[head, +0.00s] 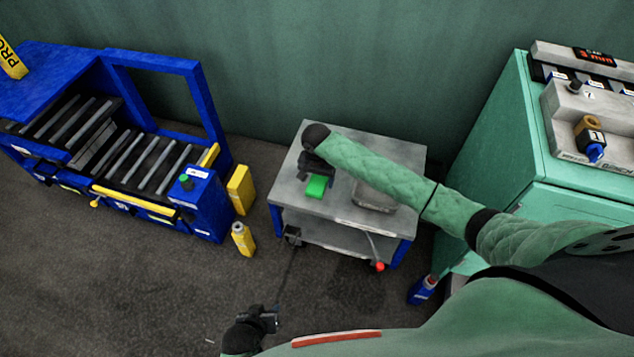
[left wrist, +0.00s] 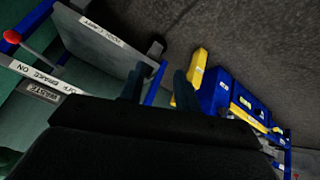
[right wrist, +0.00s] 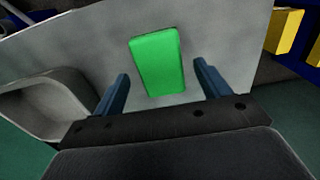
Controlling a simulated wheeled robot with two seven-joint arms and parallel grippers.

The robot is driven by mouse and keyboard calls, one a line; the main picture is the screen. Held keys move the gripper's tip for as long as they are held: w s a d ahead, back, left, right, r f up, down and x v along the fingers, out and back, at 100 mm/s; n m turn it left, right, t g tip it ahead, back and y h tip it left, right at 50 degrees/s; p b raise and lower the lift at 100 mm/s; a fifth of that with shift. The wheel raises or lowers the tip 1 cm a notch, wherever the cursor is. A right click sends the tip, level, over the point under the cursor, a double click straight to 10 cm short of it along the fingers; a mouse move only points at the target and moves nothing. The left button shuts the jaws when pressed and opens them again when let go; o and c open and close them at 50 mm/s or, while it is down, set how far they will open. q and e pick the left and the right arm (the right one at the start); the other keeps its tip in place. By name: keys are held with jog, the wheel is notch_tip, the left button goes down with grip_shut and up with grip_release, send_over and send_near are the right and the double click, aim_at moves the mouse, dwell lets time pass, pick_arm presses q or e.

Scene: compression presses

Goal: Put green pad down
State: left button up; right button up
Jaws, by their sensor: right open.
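The green pad (head: 316,187) lies on the grey top of the cart (head: 345,213). In the right wrist view the pad (right wrist: 158,62) is a flat green rectangle, lying just beyond the fingertips. My right gripper (head: 315,172) is open above the cart top, its two blue fingers (right wrist: 160,85) apart on either side of the pad's near end and not touching it. My left gripper (head: 272,320) is low in front of the cart, over the floor. In the left wrist view its fingers (left wrist: 158,88) stand apart with nothing between them.
A grey tray (head: 374,196) sits on the cart top, right of the pad, partly under my right arm. A blue press with rollers (head: 120,150) and yellow blocks (head: 241,190) stand to the left. A green machine (head: 570,170) stands to the right. Dark floor in front is open.

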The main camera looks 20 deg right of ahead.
aim_at(317, 184)
notch_tip(317, 184, up, 9)
jog(key=s+a+f+n+t+y, duration=0.1)
jog(key=s+a+f+n+y, duration=0.15)
jog(key=s+a+f, duration=0.55)
jog(key=s+a+f+n+t+y, duration=0.25)
jog(key=s+a+f, duration=0.25)
jog(key=s, duration=0.4)
pick_arm(q)
notch_tip(317, 184, up, 2)
jog(key=shift+w+r, duration=0.15)
pick_arm(e)
jog(key=s+a+f+n+t+h, duration=0.1)
jog(key=s+f+n+t, duration=0.1)
jog(key=s, duration=1.4)
jog(key=shift+s+f+n, duration=0.25)
jog(key=shift+f+n, duration=0.35)
jog(key=shift+n, duration=0.5)
jog(key=shift+s+f, duration=0.1)
